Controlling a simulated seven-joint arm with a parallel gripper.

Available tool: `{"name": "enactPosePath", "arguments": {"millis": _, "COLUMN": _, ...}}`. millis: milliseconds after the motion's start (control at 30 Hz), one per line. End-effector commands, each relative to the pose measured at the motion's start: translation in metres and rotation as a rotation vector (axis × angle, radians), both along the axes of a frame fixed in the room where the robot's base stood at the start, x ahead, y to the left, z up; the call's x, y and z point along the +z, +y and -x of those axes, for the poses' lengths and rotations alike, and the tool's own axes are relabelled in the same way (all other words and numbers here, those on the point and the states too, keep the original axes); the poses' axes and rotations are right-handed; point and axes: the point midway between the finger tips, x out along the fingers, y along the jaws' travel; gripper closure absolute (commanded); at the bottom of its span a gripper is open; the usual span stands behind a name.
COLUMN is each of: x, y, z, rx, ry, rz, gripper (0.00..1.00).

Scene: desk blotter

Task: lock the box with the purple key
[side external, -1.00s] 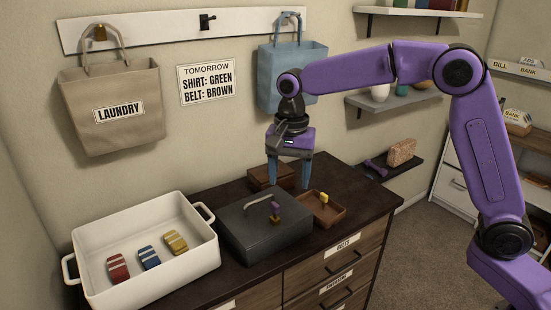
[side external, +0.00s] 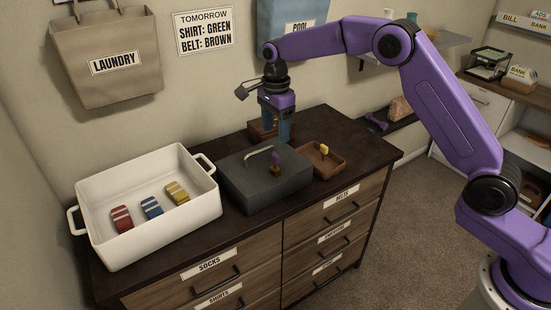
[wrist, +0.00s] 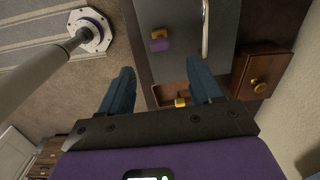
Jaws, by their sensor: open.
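The dark grey box (side external: 262,185) is closed on the dresser, with a pale handle on its lid. The purple key (side external: 276,157) stands upright at a yellow lock piece (side external: 275,171) on the box; how deep it sits I cannot tell. The key also shows in the wrist view (wrist: 160,45), ahead of my fingers. My gripper (side external: 277,138) is open and empty, pointing down above and behind the box in the side view. In the wrist view its teal fingers (wrist: 161,70) are spread, apart from the key. A yellow key (side external: 324,149) is in the brown tray (side external: 336,166).
A small wooden box (side external: 258,130) with a yellow knob (wrist: 260,86) stands behind the grey box. A white bin (side external: 150,235) holding red, blue and yellow striped items is at the left. Dark dresser top is bare at the front right. Bags hang on the wall.

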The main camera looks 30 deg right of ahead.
Motion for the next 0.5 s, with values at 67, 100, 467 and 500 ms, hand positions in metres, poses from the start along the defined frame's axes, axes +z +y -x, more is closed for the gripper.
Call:
{"name": "enactPosePath", "arguments": {"millis": 67, "x": -0.015, "y": 0.0, "z": 0.001, "rx": 0.001, "ry": 0.004, "rz": 0.001, "gripper": 0.36}}
{"name": "enactPosePath", "arguments": {"millis": 100, "x": -0.022, "y": 0.0, "z": 0.0, "rx": 0.001, "ry": 0.003, "rz": 0.001, "gripper": 0.36}}
{"name": "enactPosePath", "arguments": {"millis": 467, "x": -0.083, "y": 0.0, "z": 0.0, "rx": 0.0, "ry": 0.003, "rz": 0.001, "gripper": 0.36}}
{"name": "enactPosePath", "arguments": {"millis": 500, "x": -0.088, "y": 0.0, "z": 0.0, "rx": 0.001, "ry": 0.002, "rz": 0.001, "gripper": 0.36}}
